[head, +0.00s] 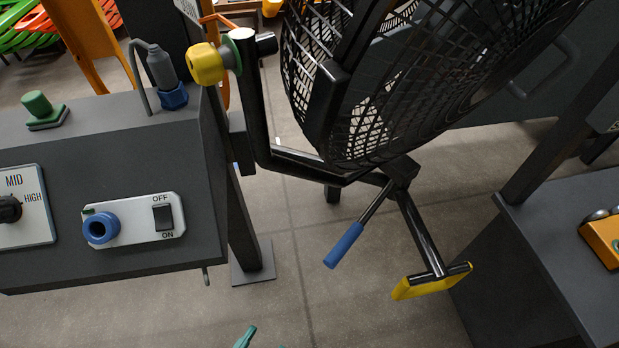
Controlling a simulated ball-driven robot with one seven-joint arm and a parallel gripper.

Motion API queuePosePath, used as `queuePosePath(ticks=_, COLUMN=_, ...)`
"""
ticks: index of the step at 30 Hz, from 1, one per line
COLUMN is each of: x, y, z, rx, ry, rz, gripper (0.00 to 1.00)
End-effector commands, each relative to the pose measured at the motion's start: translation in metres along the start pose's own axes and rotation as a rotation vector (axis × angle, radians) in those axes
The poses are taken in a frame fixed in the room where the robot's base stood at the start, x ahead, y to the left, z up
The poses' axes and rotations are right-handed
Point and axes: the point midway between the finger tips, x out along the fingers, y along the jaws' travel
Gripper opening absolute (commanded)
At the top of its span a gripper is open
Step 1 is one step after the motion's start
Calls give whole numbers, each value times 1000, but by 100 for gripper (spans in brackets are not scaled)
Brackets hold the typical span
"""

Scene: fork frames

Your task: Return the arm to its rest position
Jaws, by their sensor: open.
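A dark grey control box (150,255) fills the left side. Its front has a white switch plate with a blue round knob (101,228) and a black rocker switch (163,217) marked OFF and ON. A black knob (9,209) beside the words MID and HIGH sits at the left edge.
A large black caged fan (400,90) on a forked stand takes up the upper middle. A blue-handled lever (344,245) and a yellow-ended foot (432,282) stick out below it. A dark table (570,225) stands at right. Tiled floor (320,310) shows bare at the bottom centre.

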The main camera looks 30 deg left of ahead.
Motion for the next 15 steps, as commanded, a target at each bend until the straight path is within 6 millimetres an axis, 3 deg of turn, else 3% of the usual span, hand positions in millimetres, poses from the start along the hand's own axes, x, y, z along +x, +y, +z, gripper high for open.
queuePosePath(ticks=8, x=24, y=24, z=32, rx=-22, ry=-83, rz=-168, gripper=52)
queuePosePath(ticks=15, x=52, y=74, z=77, rx=-69, ry=-280, rz=-366, gripper=52)
